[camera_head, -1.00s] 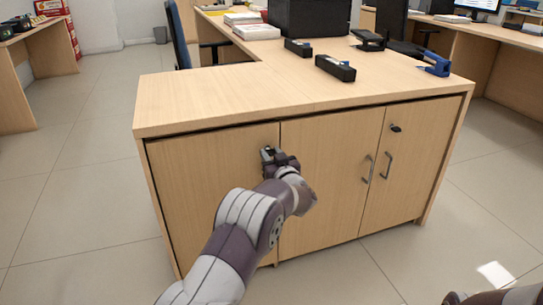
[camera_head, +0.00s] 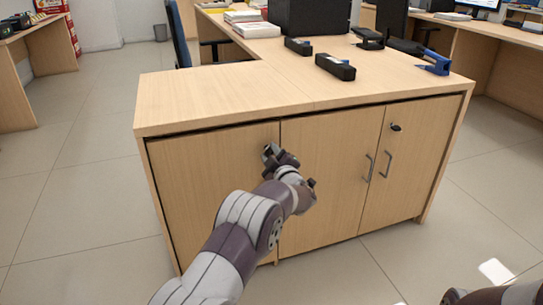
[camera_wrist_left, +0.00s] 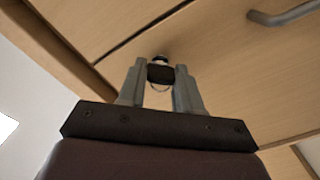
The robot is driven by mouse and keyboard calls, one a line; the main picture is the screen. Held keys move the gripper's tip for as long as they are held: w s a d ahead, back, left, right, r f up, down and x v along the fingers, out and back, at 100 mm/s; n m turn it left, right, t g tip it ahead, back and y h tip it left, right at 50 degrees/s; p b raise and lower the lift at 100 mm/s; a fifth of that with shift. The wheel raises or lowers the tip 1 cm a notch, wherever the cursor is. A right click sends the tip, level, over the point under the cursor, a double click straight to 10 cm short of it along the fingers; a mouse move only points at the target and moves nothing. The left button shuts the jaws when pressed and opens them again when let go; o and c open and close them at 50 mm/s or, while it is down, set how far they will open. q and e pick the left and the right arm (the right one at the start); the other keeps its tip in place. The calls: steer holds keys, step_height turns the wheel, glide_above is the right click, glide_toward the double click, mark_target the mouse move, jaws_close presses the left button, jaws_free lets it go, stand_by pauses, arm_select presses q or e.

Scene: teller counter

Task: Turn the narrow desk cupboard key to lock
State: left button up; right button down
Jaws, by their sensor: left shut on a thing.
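The desk cupboard has a light wood left door (camera_head: 205,190). My left gripper (camera_head: 269,152) is at the upper right of this door, near the seam with the middle door. In the left wrist view, its two grey fingers (camera_wrist_left: 160,78) are shut on the dark head of the key (camera_wrist_left: 160,73). A thin ring shows below the key head, and the round lock (camera_wrist_left: 160,58) sits just beyond it on the door face. In the head view the gripper hides the key. My right gripper is out of view; only part of that arm shows at the lower right.
The middle door (camera_head: 328,180) and right door (camera_head: 415,165) have grey handles, and another lock (camera_head: 396,128) is on the right door. The countertop (camera_head: 230,95) overhangs above the doors and bears staplers and books. The floor in front is clear.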

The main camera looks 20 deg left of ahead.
arm_select(q)
steer(key=n+b, duration=0.3)
steer(key=n, duration=0.4)
steer(key=shift+f+n, duration=0.1)
steer(key=shift+n, duration=0.6)
steer(key=o, duration=1)
steer(key=shift+o, duration=0.2)
